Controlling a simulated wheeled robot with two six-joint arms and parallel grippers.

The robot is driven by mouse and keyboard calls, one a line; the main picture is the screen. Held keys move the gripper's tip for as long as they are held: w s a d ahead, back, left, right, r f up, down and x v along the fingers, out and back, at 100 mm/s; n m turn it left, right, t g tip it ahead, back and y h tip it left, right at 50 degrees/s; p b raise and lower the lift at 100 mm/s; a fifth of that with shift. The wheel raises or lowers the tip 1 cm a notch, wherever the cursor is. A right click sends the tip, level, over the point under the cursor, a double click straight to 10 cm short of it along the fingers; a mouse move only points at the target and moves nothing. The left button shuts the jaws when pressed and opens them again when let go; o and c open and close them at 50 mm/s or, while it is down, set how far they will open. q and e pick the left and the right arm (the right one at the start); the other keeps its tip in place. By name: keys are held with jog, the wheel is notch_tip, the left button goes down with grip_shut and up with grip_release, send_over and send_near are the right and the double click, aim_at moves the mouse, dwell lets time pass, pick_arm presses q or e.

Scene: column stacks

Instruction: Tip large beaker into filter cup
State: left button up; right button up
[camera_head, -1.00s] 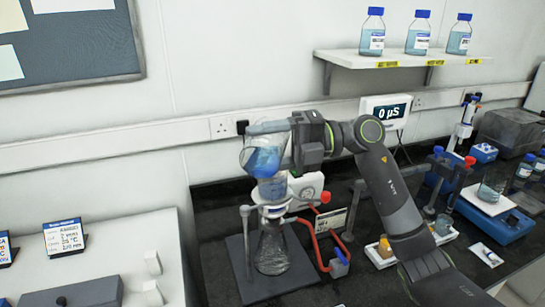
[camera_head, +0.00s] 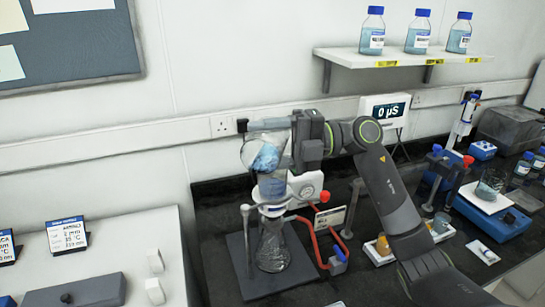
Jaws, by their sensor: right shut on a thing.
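My right gripper (camera_head: 268,125) is shut on the large beaker (camera_head: 262,152), a clear glass vessel with blue contents. The beaker is tilted steeply, its lower end toward the clear filter cup (camera_head: 272,187). Blue shows inside the beaker, low along its right side. The filter cup stands upright on a clear flask (camera_head: 271,247), held by a clamp on a stand with a dark base plate. I cannot tell whether the beaker's rim touches the cup. My left gripper is not in view.
A red hose (camera_head: 318,245) runs from the filter setup to the right. A white gauge box (camera_head: 303,188) stands behind the cup. A blue scale (camera_head: 493,213) with a small beaker is at the right. Blue-capped bottles (camera_head: 418,33) stand on the wall shelf (camera_head: 400,57).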

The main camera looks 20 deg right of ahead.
jog(key=shift+w+r+m+p, duration=0.15)
jog(key=shift+r+m+p, duration=0.2)
jog(key=shift+m+p, duration=0.35)
